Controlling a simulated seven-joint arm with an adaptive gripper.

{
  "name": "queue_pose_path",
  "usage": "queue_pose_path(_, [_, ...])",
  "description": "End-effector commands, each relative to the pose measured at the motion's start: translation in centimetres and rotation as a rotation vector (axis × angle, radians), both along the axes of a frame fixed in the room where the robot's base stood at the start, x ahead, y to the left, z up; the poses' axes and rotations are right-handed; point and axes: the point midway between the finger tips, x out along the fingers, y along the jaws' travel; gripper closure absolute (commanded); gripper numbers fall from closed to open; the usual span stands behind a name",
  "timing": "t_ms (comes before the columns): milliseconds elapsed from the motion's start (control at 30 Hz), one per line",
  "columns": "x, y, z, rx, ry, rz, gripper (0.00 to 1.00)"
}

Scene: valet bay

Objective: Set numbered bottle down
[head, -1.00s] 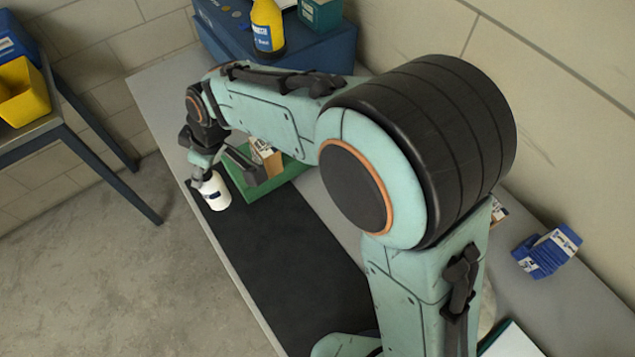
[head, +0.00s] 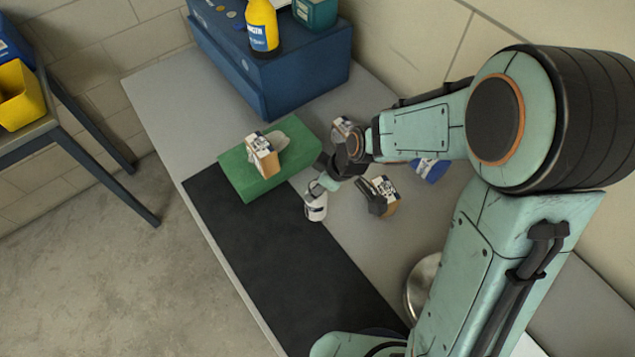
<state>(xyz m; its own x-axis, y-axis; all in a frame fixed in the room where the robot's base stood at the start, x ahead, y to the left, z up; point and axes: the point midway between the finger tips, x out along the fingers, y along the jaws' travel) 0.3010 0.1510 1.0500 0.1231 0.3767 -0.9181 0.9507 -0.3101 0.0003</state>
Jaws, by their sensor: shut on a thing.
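A small white bottle (head: 316,208) with a dark label is held by my gripper (head: 317,189). The mark on the label is too small to read. My gripper is shut on the upper part of the bottle, which looks roughly upright. The bottle shows by the right edge of the black mat (head: 260,245), near the bare grey bench top (head: 150,100). I cannot tell whether its base touches the surface.
A green box or tray (head: 237,182) with a brown and white carton (head: 262,157) stands left of the bottle. A blue case (head: 290,75) bears a yellow bottle (head: 262,27). The mat is mostly clear.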

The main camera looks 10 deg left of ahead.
Motion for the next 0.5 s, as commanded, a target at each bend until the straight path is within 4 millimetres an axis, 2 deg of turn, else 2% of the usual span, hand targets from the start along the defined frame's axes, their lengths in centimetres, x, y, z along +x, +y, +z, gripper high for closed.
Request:
queue_pose_path(200, [-0.1, 0.0, -3.1, -0.001, 0.004, 0.000, 1.00])
queue_pose_path(500, [0.0, 0.0, -3.4, -0.001, 0.000, 0.001, 1.00])
